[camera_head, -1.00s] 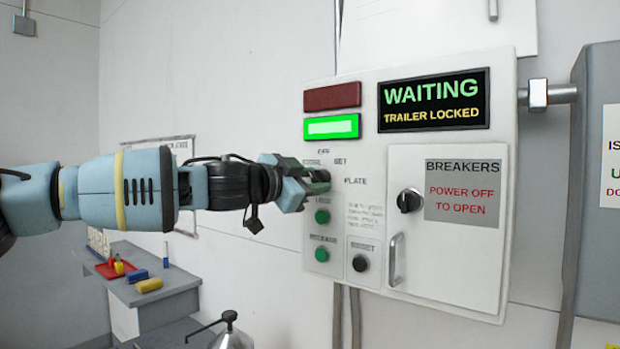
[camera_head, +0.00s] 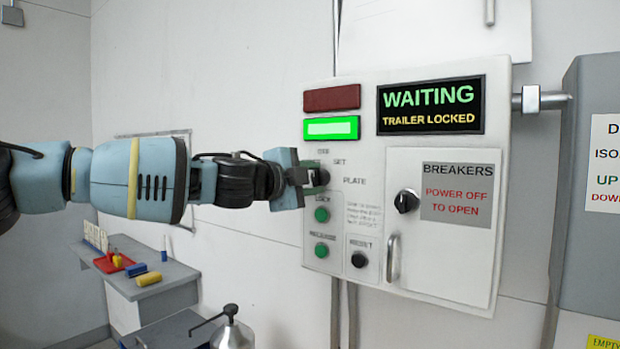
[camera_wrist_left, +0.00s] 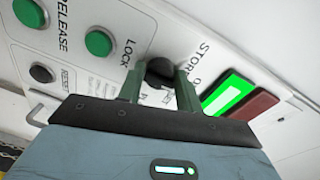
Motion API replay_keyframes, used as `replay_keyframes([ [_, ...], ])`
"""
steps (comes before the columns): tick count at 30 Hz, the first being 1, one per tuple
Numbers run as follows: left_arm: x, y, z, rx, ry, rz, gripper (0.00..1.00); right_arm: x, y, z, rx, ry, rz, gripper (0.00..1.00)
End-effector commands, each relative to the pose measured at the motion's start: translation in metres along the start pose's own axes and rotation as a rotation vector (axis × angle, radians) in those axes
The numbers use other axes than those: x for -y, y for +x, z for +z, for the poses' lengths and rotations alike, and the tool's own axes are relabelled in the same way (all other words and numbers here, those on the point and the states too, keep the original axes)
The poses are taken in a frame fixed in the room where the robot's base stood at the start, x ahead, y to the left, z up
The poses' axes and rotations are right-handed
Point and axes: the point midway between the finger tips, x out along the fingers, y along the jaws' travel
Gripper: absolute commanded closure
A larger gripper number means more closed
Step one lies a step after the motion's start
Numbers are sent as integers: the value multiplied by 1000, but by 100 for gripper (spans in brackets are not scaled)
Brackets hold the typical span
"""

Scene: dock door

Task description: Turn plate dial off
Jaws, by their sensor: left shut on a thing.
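The plate dial (camera_head: 322,177) is a dark round knob on the white control panel (camera_head: 375,122), beside the printed words "SET" and "PLATE". My left gripper (camera_head: 306,177) comes in from the left and is shut on the dial. The left wrist view also shows the black dial (camera_wrist_left: 160,72) between the two green fingers of my left gripper (camera_wrist_left: 160,88). The gripper partly hides the dial and its labels, so I cannot read its pointer position. My right gripper is not in view.
The display (camera_head: 431,105) reads "WAITING TRAILER LOCKED". Below the dial are green buttons (camera_head: 321,214) and a black reset button (camera_head: 359,260). A breaker door (camera_head: 443,230) with a knob and handle is at right. A grey bench (camera_head: 140,270) stands low at left.

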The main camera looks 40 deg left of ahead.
Motion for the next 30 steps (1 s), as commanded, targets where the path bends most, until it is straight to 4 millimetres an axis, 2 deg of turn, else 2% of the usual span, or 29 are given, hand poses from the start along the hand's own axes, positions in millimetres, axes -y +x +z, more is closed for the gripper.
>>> replay_keyframes([
  [1,4,-1,0,2,12,-7,88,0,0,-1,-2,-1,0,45],
  [17,5,-1,0,4,34,-8,88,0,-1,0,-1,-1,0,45],
  [18,5,-1,0,4,34,-8,61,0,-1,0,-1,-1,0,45],
  [21,4,-1,0,4,33,-7,48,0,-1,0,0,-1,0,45],
  [22,4,-1,0,4,33,-6,45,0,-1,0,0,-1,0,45],
  [30,2,-1,0,3,33,-2,45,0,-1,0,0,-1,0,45],
])
